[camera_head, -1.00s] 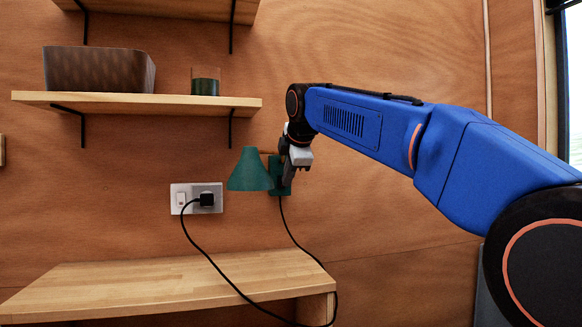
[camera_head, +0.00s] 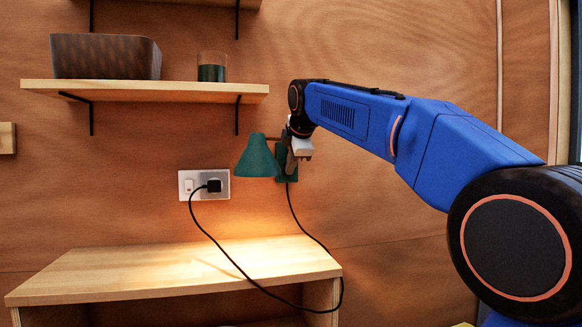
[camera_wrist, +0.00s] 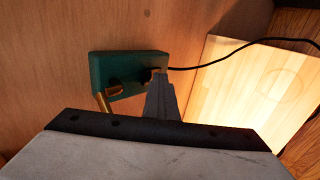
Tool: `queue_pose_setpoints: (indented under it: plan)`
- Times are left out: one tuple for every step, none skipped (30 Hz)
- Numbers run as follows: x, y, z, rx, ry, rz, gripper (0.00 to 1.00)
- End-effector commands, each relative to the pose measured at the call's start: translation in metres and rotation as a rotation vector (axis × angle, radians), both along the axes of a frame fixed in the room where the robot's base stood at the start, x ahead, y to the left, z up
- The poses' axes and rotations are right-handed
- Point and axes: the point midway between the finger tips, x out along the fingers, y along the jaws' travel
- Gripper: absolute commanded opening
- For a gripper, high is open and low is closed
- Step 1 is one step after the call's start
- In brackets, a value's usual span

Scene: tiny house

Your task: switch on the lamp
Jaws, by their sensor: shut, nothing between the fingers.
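The green wall lamp (camera_head: 257,158) hangs on the wooden wall, its shade facing down, and it is lit. A bright patch of light falls on the wooden desk (camera_head: 130,268) below it. The lamp's green base plate (camera_wrist: 105,72) shows in the wrist view, with a dark knob and a brass arm on it. My gripper (camera_wrist: 160,80) is shut and empty. Its tip is at the right part of the base plate, by a small brass switch; I cannot tell whether it touches. In the head view my gripper (camera_head: 291,165) partly covers the base plate.
A shelf (camera_head: 150,90) with a dark basket (camera_head: 105,56) and a dark green glass (camera_head: 212,66) is above the lamp. The desk top is clear.

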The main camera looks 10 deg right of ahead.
Motion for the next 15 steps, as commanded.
queue_pose_setpoints:
  plan:
    - [0.001,0.0,-0.002,0.0,0.001,0.0,0.0]
    - [0.001,0.0,-0.002,-0.001,0.001,-0.001,0.0]
    - [0.002,0.0,-0.002,-0.001,0.002,-0.001,0.0]
    - [0.002,0.0,-0.002,-0.001,0.002,-0.001,0.0]
    - [0.002,0.0,-0.002,-0.001,0.002,-0.001,0.0]
    - [0.002,0.0,-0.001,-0.001,0.002,-0.001,0.0]
    - [0.002,0.0,-0.001,-0.001,0.002,-0.001,0.0]
    - [0.002,0.0,0.0,-0.001,0.002,-0.001,0.0]
    - [0.002,0.0,0.002,-0.001,0.001,-0.001,0.0]
    - [0.002,0.0,0.003,-0.001,0.001,-0.001,0.0]
    - [0.002,0.0,0.004,-0.001,0.0,-0.001,0.0]
    - [0.002,0.0,0.006,0.0,-0.001,0.0,0.0]
    - [0.002,0.0,0.008,0.0,-0.002,0.0,0.0]
    - [0.002,0.0,0.009,0.0,-0.003,0.0,0.0]
    - [0.002,0.0,0.011,0.0,-0.004,0.0,0.0]
